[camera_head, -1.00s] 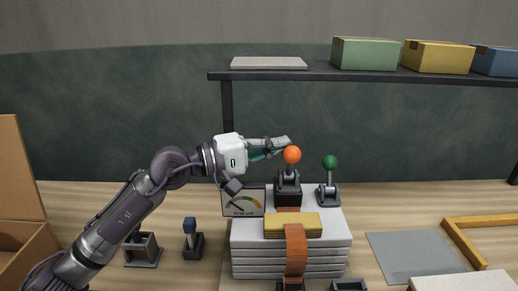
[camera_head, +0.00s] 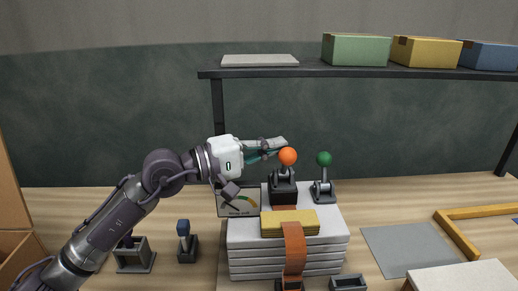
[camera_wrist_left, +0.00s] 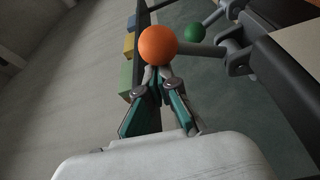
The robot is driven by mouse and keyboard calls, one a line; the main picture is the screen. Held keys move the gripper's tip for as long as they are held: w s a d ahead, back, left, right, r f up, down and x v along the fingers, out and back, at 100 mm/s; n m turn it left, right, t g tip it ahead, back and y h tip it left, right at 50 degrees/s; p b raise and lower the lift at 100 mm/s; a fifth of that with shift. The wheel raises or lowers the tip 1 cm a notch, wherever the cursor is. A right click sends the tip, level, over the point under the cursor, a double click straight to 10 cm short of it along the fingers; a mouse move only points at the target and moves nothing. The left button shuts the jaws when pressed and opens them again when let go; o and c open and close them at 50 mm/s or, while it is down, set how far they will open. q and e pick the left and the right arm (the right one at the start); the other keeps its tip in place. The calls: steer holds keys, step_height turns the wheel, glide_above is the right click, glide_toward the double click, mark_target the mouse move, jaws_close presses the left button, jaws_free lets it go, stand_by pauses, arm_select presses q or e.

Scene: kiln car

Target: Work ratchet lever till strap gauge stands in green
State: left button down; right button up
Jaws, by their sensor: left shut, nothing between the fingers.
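The ratchet lever with an orange ball knob (camera_head: 288,156) stands upright in a black base behind the strapped stack. My left gripper (camera_head: 283,143) is shut and empty, its fingertips at the upper left of the knob. In the left wrist view the closed fingertips (camera_wrist_left: 157,72) meet right at the orange ball (camera_wrist_left: 157,44); whether they touch it I cannot tell. The strap gauge (camera_head: 238,203) stands left of the lever, its upper part partly covered by my wrist; its needle is too small to read surely. An orange strap (camera_head: 293,249) runs over the stack. My right gripper is not in view.
A green-knobbed lever (camera_head: 324,159) stands close right of the orange one. A blue-knobbed lever (camera_head: 183,227) stands at the left. A shelf (camera_head: 400,72) with boxes spans behind. A grey mat (camera_head: 405,249) lies bare at the right.

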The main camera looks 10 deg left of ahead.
arm_select(q)
steer(key=v, duration=1.2)
steer(key=shift+s, duration=0.1)
